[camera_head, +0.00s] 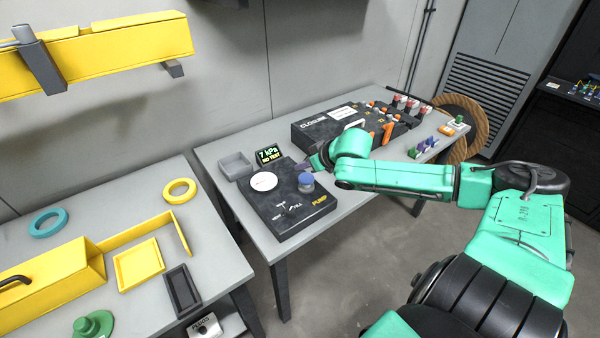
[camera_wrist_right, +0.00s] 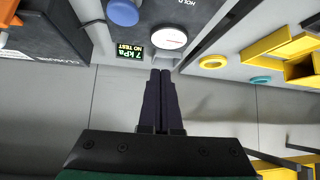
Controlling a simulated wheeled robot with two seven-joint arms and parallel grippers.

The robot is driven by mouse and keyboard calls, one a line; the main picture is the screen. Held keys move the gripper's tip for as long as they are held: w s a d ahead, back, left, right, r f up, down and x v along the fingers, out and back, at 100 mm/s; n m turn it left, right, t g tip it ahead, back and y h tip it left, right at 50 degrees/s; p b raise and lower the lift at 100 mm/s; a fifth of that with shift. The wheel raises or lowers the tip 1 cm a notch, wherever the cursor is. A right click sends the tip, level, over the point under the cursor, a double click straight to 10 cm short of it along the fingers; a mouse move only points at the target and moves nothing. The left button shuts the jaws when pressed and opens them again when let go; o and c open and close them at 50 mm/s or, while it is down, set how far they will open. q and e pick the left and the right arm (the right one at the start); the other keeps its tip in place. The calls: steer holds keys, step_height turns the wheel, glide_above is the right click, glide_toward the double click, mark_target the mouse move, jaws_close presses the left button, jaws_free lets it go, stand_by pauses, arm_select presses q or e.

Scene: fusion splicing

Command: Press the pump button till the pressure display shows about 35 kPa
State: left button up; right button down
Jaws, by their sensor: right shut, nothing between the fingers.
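The black pump box (camera_head: 290,222), marked PUMP, lies on the grey table with a round blue button (camera_head: 306,179) on top. The small display (camera_head: 269,155) behind it reads 7 kPa NO TEST in green and yellow. A white round gauge (camera_head: 263,181) sits left of the button. My right gripper (camera_head: 308,164) is behind the blue button, apart from it, fingers shut and empty. In the right wrist view the shut fingers (camera_wrist_right: 160,78) are below the gauge (camera_wrist_right: 169,37), with the display (camera_wrist_right: 130,52) and the blue button (camera_wrist_right: 123,12) to their left. My left gripper is not in view.
A black CLOSURE box (camera_head: 345,128) with orange and red parts stands behind my right forearm. A left table (camera_head: 215,240) holds yellow parts.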

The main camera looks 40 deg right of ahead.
arm_select(q)
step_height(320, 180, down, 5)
steer(key=b, duration=0.4)
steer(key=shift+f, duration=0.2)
arm_select(e)
steer(key=s+d+r+m+h, duration=0.1)
steer(key=s+d, duration=0.2)
steer(key=d, duration=0.2)
steer(key=shift+d+r+h, duration=0.2)
steer(key=shift+d+h, duration=0.1)
steer(key=shift+d, duration=0.1)
steer(key=shift+a+f, duration=0.1)
steer(key=p, duration=0.1)
glide_above(304, 176)
steer(key=s, duration=0.3)
step_height(304, 176, down, 6)
steer(key=shift+f, duration=0.25)
step_height(304, 176, down, 3)
steer(key=shift+w+f+p, duration=0.1)
steer(key=shift+w+p, duration=0.05)
steer(key=shift+p, duration=0.25)
steer(key=shift+f, duration=0.65)
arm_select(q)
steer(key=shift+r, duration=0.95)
